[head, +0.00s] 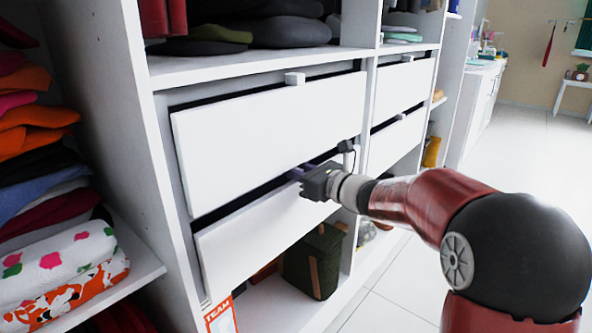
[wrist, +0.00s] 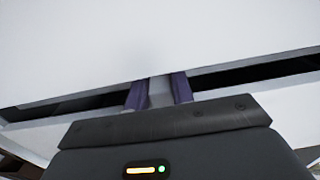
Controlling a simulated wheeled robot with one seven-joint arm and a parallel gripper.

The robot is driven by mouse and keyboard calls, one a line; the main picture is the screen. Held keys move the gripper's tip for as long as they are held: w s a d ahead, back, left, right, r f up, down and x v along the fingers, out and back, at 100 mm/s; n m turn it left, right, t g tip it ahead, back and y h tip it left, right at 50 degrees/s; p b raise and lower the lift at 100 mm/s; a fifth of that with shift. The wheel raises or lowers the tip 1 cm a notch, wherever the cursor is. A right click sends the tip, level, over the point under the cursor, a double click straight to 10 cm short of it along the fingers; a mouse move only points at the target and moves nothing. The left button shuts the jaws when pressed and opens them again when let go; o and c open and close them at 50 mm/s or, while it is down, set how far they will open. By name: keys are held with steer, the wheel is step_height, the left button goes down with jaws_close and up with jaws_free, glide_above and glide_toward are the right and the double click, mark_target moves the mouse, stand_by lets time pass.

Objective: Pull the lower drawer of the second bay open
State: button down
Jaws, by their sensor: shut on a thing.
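The lower drawer (head: 250,238) of the bay in the middle of the head view has a plain white front, below a matching upper drawer (head: 270,130). A dark gap runs along its top edge. My gripper (head: 297,174) is at this top edge, near the middle of its width. In the wrist view, the two purple fingers of my gripper (wrist: 159,92) stand on either side of a small white handle tab (wrist: 160,91) and are shut on it. In the head view my gripper hides the tab. How far the drawer stands out is hard to tell.
Folded clothes (head: 50,200) fill the left bay. A dark green box (head: 315,260) stands on the shelf under the lower drawer. Two more white drawers (head: 402,90) are in the bay to the right. The tiled floor (head: 520,150) at the right is clear.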

steer(key=v, duration=2.8)
steer(key=shift+s+d, duration=0.3)
steer(key=shift+s, duration=0.05)
steer(key=c, duration=1.2)
jaws_free()
steer(key=v, duration=0.7)
steer(key=shift+s+d+b, duration=0.25)
steer(key=shift+d+b, duration=0.05)
